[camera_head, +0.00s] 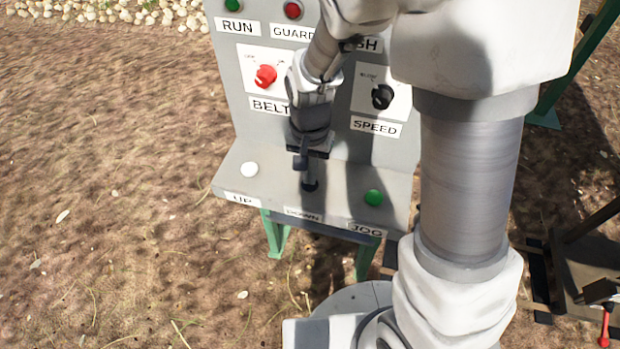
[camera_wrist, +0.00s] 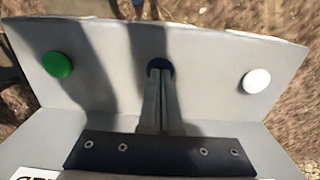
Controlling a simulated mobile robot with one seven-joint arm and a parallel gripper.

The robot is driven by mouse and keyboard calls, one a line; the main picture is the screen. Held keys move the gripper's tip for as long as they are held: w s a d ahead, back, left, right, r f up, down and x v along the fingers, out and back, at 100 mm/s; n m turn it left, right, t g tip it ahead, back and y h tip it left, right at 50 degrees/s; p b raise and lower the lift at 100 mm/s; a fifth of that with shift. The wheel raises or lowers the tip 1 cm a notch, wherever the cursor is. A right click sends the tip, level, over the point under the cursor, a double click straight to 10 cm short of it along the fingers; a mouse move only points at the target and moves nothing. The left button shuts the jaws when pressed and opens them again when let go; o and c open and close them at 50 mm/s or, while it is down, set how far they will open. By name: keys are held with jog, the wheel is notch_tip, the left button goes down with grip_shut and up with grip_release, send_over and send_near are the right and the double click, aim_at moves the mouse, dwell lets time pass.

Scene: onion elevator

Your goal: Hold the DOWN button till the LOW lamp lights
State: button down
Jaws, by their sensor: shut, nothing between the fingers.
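The dark DOWN button (camera_head: 311,187) is in the middle of the panel's sloped lower ledge, above the DOWN label (camera_head: 303,216). My gripper (camera_head: 309,180) is shut and empty, pointing down at this button. In the wrist view my closed fingertips (camera_wrist: 160,73) overlap the near edge of the dark button (camera_wrist: 159,64) and partly hide it. The tips are at or very close to it; I cannot tell whether it is pressed in. No lamp labelled LOW shows in either view.
The white UP button (camera_head: 249,169) is left of my gripper and the green JOG button (camera_head: 374,198) right. Above are the red BELT knob (camera_head: 265,76), black SPEED knob (camera_head: 382,96), green RUN lamp (camera_head: 233,5) and red GUARD lamp (camera_head: 293,10). My arm covers part of the panel.

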dwell(0.3)
notch_tip(320, 180, up, 7)
jog(key=p, duration=0.6)
dwell(0.7)
jog(key=s+d+r+n+t+p, duration=0.1)
jog(key=s+d+r+t, duration=0.1)
jog(key=r, duration=0.6)
jog(key=s+d+r+n+t+p, duration=0.1)
jog(key=s+d+r, duration=0.4)
jog(key=r, duration=0.3)
jog(key=s+d+r+n+t+p, duration=0.1)
jog(key=s+d+r+n+t, duration=0.1)
jog(key=s+r, duration=0.3)
notch_tip(320, 180, up, 3)
jog(key=shift+s+d+r+t+p, duration=0.2)
jog(key=shift+d+t+p, duration=0.1)
jog(key=shift+d, duration=0.6)
